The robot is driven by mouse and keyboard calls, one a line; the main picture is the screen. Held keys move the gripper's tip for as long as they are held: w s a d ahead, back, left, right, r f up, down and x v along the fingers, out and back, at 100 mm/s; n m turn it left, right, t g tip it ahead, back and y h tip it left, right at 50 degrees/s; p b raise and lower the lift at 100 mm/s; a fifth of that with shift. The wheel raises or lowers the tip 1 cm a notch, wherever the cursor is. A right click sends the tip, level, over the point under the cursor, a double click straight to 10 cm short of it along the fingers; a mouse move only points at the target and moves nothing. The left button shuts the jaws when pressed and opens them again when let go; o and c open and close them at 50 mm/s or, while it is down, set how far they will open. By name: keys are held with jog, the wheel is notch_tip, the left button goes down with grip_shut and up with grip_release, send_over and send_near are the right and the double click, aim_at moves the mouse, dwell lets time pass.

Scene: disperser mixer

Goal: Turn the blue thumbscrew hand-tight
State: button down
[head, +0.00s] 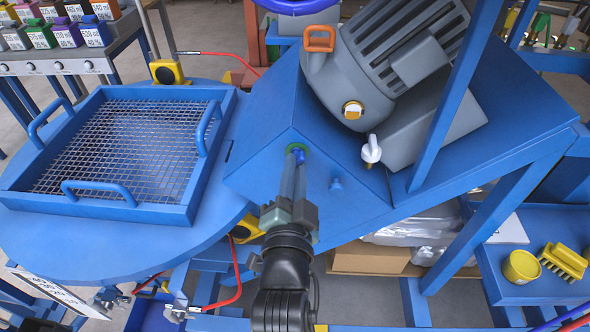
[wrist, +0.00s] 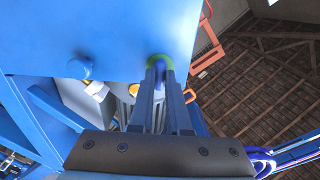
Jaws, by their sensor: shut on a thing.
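The blue thumbscrew (head: 298,155) sits in a green ring on the slanted face of the blue machine housing (head: 262,150). My gripper (head: 293,168) reaches up to it, with its long fingers closed on either side of the screw. In the wrist view my gripper (wrist: 159,88) has its fingertips at the green ring (wrist: 160,58). The fingers hide most of the screw there. How tight the screw sits cannot be seen.
A second blue knob (head: 336,184) protrudes from the housing nearby, right of my fingers. A grey motor (head: 385,70) and white-handled valve (head: 371,150) stand behind. A mesh tray (head: 125,150) lies on the round blue table at left.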

dwell(0.3)
jog(key=c, duration=0.9)
grip_release()
jog(key=s, duration=1.3)
jog(key=shift+w+r, duration=0.1)
jog(key=w+d+r+n+t, duration=0.1)
jog(key=w+r+n+t, duration=0.15)
jog(key=r, duration=0.85)
jog(key=w+d+r+n+t, duration=0.1)
jog(key=w+r+n+t, duration=0.15)
jog(key=r, duration=0.85)
jog(key=s+r+n+t+p, duration=0.1)
jog(key=r+p, duration=0.3)
jog(key=r, duration=0.7)
jog(key=s+r+n+t+p, duration=0.1)
jog(key=r+p, duration=0.4)
jog(key=r, duration=0.6)
jog(key=s+r+n+t+p, duration=0.1)
jog(key=r+p, duration=0.4)
jog(key=r, duration=0.7)
jog(key=shift+s+d+n+t, duration=0.2)
jog(key=shift+s+t, duration=0.15)
jog(key=shift+s, duration=0.3)
jog(key=shift+s+d+n+t, duration=0.2)
jog(key=shift+s+t, duration=0.15)
jog(key=shift+s, duration=0.25)
